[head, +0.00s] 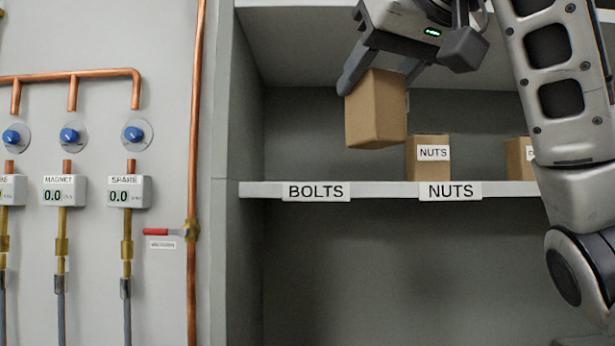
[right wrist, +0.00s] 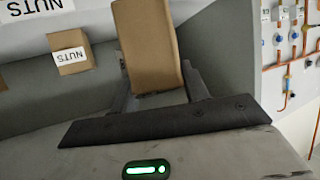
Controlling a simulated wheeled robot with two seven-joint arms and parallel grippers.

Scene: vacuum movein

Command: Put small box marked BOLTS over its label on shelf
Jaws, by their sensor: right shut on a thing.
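My right gripper (head: 382,75) is shut on a small brown cardboard box (head: 372,112), its fingers on either side of the box's upper part. It holds the box tilted, above the shelf and a little right of the BOLTS label (head: 316,191). The held box also shows in the right wrist view (right wrist: 147,45) between the fingers. No marking is readable on its visible faces. The BOLTS label is on the front edge of the shelf (head: 383,188), toward its left end. My left gripper is not in view.
A box marked NUTS (head: 427,165) stands on the shelf above the NUTS label (head: 450,191), close right of the held box. Another box (head: 519,158) stands farther right, partly behind my arm. The shelf above the BOLTS label is clear. A side wall (head: 240,120) bounds the left.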

